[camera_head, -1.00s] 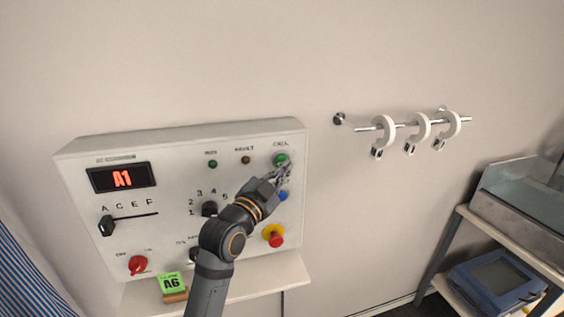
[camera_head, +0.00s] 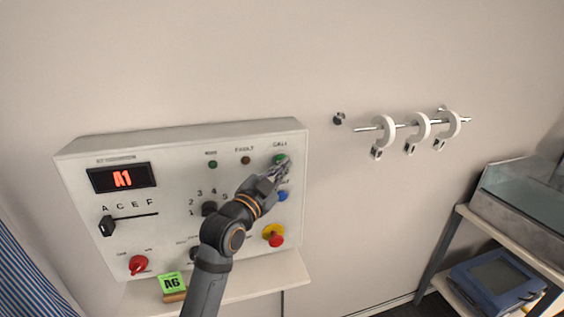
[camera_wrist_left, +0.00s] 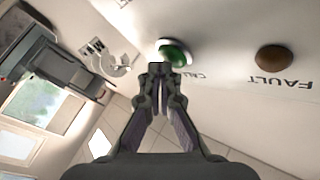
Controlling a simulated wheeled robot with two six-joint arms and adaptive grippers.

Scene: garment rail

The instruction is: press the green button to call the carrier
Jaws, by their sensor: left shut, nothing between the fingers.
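The green button (camera_head: 281,159) sits under the word CALL at the top right of the white control panel (camera_head: 130,190). It also shows in the left wrist view (camera_wrist_left: 175,51), in a pale ring. My left gripper (camera_head: 285,166) is shut and empty, its fingertips at the button's lower edge. In the left wrist view the closed fingertips (camera_wrist_left: 159,70) lie just below the button and overlap its lower side. I cannot tell whether they touch it. The display (camera_head: 122,178) reads A1 in red. My right gripper is not in view.
A blue button (camera_head: 282,196) and a red knob on yellow (camera_head: 274,237) sit below the green one. A green A6 card (camera_head: 172,283) stands on the ledge.

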